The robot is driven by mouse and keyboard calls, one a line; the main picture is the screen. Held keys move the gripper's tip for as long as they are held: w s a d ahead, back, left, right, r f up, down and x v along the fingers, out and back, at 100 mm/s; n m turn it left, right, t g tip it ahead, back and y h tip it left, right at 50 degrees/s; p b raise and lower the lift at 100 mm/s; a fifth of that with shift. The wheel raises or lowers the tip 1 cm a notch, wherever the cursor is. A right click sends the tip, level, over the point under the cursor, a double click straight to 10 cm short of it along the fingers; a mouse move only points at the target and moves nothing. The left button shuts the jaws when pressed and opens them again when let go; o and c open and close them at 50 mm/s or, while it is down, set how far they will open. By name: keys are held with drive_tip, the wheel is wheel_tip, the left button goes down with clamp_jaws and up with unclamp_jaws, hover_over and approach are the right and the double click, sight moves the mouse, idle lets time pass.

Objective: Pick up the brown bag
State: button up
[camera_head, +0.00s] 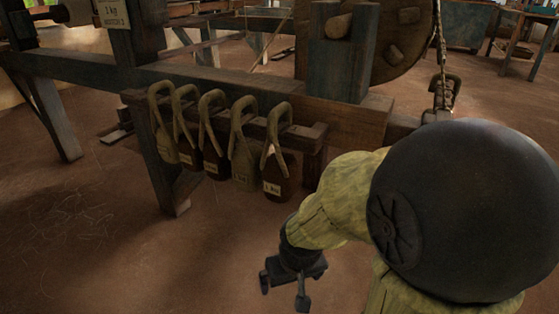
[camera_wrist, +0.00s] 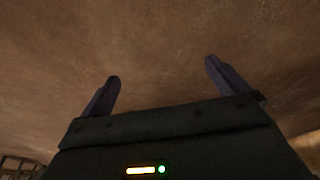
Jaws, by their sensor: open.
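Several small bags with looped handles hang in a row from a wooden rail (camera_head: 308,130) in the head view. The rightmost is a brown bag (camera_head: 284,187) with a pale label that seems to read 1 kg. Another dark brown bag (camera_head: 215,163) hangs in the middle of the row, and the others look more olive or are partly hidden. My gripper (camera_head: 284,294) is low, in front of and below the rightmost bag, apart from it. Its fingers are spread and empty. The wrist view shows both fingers (camera_wrist: 162,72) over bare floor, with no bag in sight.
A wooden loom frame with a long beam (camera_head: 240,90) stands behind the bags. A large round wooden disc (camera_head: 400,45) and a hanging chain (camera_head: 441,60) are at the upper right. The brown floor (camera_head: 90,230) is open at left and front.

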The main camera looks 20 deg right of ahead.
drive_tip(key=c, duration=0.4)
drive_tip(key=shift+r+p, duration=0.35)
drive_tip(key=shift+c, duration=1.4)
drive_tip(key=p+v, duration=0.3)
drive_tip(key=shift+w+r, duration=0.1)
drive_tip(key=shift+w, duration=0.25)
drive_tip(key=c, duration=0.6)
drive_tip(key=shift+o, duration=0.2)
drive_tip(key=w+p+v, duration=0.3)
drive_tip(key=p+v, duration=1)
drive_tip(key=p, duration=0.1)
drive_tip(key=w+r+p+v, duration=0.1)
drive_tip(key=w+p+v, duration=0.2)
drive_tip(key=p+v, duration=1.1)
drive_tip(key=shift+r, duration=0.5)
drive_tip(key=shift+c, duration=0.8)
drive_tip(key=shift+a, duration=0.1)
